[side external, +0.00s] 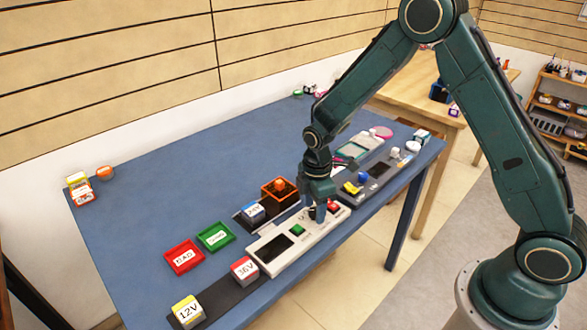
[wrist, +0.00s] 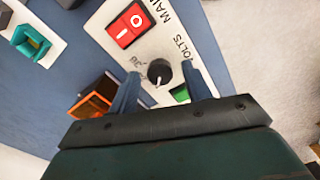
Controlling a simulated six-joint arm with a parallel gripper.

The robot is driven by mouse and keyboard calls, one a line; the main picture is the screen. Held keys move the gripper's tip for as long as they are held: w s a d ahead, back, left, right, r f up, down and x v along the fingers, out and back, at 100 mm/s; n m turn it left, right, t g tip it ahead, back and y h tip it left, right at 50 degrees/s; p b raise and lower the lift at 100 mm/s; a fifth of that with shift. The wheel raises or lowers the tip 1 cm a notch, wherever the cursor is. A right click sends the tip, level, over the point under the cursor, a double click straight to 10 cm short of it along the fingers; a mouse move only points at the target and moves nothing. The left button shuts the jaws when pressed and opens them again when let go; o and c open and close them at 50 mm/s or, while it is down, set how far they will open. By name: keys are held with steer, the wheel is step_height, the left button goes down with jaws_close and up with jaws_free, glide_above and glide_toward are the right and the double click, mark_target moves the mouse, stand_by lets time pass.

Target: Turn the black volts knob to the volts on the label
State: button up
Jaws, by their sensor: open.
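The black volts knob (wrist: 159,72) is on the white panel (side external: 300,243), with a white pointer mark toward the bottom of the wrist view. The word VOLTS is printed to its right, and a small number, perhaps 36, at its left. My gripper (wrist: 160,82) is open, with one finger on each side of the knob and gaps showing between. In the side view my gripper (side external: 318,212) is low over the panel and hides the knob. Blocks labelled 12V (side external: 188,312), 36V (side external: 245,270) and apparently 24V (side external: 253,211) stand nearby.
The panel has a red MAIN switch (wrist: 128,25), a green button (side external: 297,230) and a dark display (side external: 275,249). An orange open box (side external: 279,188) stands behind. Red (side external: 184,257) and green (side external: 215,236) trays lie left. Another device (side external: 375,172) is right.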

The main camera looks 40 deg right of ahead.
steer(key=c, duration=1)
steer(key=shift+m, duration=0.5)
steer(key=m, duration=0.3)
steer(key=shift+m, duration=2.5)
steer(key=o, duration=1)
